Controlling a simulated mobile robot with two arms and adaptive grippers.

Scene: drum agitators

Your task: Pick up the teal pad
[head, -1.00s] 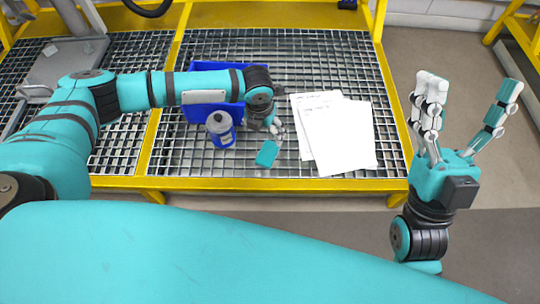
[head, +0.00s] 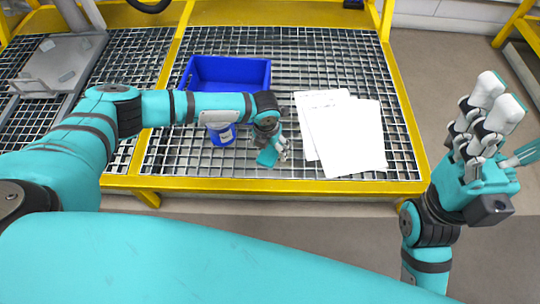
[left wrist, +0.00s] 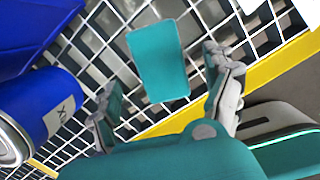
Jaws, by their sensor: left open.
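The teal pad (head: 267,157) is a small flat rounded rectangle on the metal grating, near the front edge of the platform. In the left wrist view the pad (left wrist: 158,60) lies between and beyond the spread fingertips, with no finger touching it that I can see. My left gripper (head: 271,147) is open, close above the pad, and its fingers partly cover it in the head view. The open fingers also show in the left wrist view (left wrist: 163,88). My right gripper (head: 506,130) is open and empty, off to the right beyond the platform.
A blue canister (head: 222,135) stands just left of my left gripper, partly behind my forearm. A blue bin (head: 230,75) is behind it. White paper sheets (head: 345,135) lie right of the pad. A yellow frame (head: 300,188) edges the grating.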

